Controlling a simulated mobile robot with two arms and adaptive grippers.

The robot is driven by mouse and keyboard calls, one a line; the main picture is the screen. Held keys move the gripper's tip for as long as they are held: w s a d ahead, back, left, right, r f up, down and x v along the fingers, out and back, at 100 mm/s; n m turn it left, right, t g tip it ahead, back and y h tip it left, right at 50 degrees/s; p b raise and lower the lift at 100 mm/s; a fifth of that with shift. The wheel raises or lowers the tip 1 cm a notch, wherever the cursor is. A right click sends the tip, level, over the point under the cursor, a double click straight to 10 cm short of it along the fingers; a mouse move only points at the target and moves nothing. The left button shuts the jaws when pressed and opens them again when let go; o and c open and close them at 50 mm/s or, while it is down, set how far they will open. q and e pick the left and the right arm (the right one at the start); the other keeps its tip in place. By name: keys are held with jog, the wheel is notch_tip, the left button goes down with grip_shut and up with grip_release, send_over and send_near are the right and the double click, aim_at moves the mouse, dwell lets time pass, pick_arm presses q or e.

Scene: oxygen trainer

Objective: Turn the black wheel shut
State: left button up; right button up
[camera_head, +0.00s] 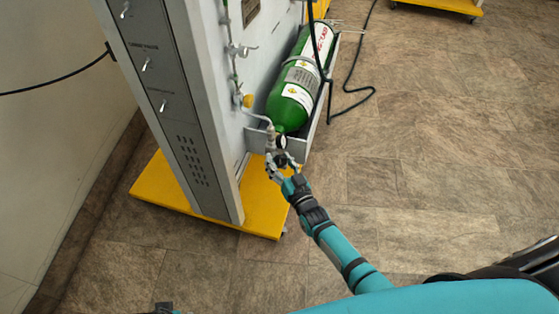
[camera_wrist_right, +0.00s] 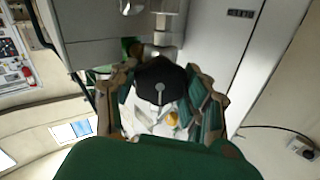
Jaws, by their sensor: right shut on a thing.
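The black wheel (camera_head: 281,141) sits at the valve end of the green oxygen cylinder (camera_head: 290,95), which lies tilted in a grey cradle on the trainer. In the right wrist view the black wheel (camera_wrist_right: 160,85) is seen from close up, with a pale round centre. My right gripper (camera_head: 274,162) is at the wheel, its fingers on either side of it. The right gripper also shows in the right wrist view (camera_wrist_right: 160,100), shut on the wheel. My left gripper is not clearly visible; only a small dark and teal part shows at the head view's bottom edge.
The grey trainer panel (camera_head: 165,95) with switches stands left of the wheel, on a yellow base (camera_head: 262,215). A brass-coloured fitting (camera_head: 247,101) and thin pipe are close by. A dark hose (camera_head: 350,90) runs right of the cylinder. The tiled floor (camera_head: 430,170) to the right is clear.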

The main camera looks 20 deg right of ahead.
jog(key=shift+f+m, duration=0.1)
jog(key=shift+m, duration=0.3)
jog(key=o, duration=1.2)
jog(key=shift+c, duration=0.2)
jog(key=shift+s, duration=0.15)
jog(key=s+d, duration=0.1)
jog(key=s, duration=1)
jog(key=shift+s+d, duration=0.35)
